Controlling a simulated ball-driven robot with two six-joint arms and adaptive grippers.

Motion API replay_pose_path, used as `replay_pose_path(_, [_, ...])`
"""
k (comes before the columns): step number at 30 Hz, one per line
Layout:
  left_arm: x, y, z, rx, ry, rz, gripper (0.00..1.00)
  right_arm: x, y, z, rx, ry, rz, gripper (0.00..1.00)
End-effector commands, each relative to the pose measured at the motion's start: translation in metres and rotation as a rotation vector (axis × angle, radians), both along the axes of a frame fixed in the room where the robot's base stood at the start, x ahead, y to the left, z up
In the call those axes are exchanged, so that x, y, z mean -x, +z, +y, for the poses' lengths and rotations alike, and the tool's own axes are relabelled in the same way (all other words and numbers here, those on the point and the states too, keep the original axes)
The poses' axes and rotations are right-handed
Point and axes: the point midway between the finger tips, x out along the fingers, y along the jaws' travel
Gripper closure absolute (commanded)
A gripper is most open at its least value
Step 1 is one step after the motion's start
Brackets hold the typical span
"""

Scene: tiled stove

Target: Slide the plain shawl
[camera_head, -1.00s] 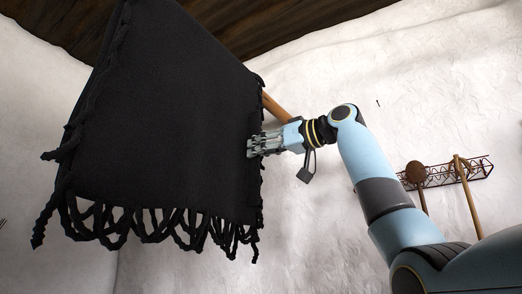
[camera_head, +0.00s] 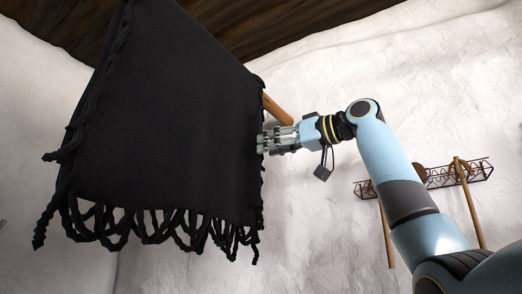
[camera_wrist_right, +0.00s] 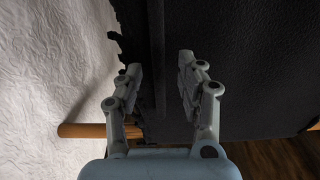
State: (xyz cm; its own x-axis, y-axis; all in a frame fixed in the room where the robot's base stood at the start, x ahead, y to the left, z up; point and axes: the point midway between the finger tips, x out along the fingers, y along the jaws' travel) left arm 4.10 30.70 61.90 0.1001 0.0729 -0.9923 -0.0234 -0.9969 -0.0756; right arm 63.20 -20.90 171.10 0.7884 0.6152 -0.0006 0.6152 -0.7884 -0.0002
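The plain black shawl (camera_head: 165,110) with a knotted fringe hangs from a wooden pole (camera_head: 277,108) in the head view. It also fills much of the right wrist view (camera_wrist_right: 250,70). My right gripper (camera_head: 262,142) is at the shawl's right edge in the head view. In the right wrist view its two fingers (camera_wrist_right: 160,75) are apart, with dark cloth behind and between them and no cloth visibly pinched. My left gripper is in neither view.
The pole also shows in the right wrist view (camera_wrist_right: 85,131). A rack (camera_head: 440,174) with long-handled tools hangs on the white wall (camera_head: 330,75) at the right. A dark wooden ceiling (camera_head: 270,25) is above.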

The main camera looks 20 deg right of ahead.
Motion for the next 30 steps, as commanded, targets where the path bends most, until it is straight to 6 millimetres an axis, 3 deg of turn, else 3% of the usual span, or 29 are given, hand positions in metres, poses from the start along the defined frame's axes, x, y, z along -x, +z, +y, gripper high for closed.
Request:
replay_pose_path(6, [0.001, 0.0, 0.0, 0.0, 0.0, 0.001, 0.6, 0.039, 0.0, -0.032, 0.004, -0.005, -0.002, 0.62])
replay_pose_path(12, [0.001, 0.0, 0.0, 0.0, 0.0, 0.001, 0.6, 0.059, 0.0, -0.048, 0.001, -0.003, 0.0, 0.62])
replay_pose_path(30, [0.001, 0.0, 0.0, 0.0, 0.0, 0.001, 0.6, 0.064, 0.0, -0.05, 0.001, 0.0, -0.001, 0.62])
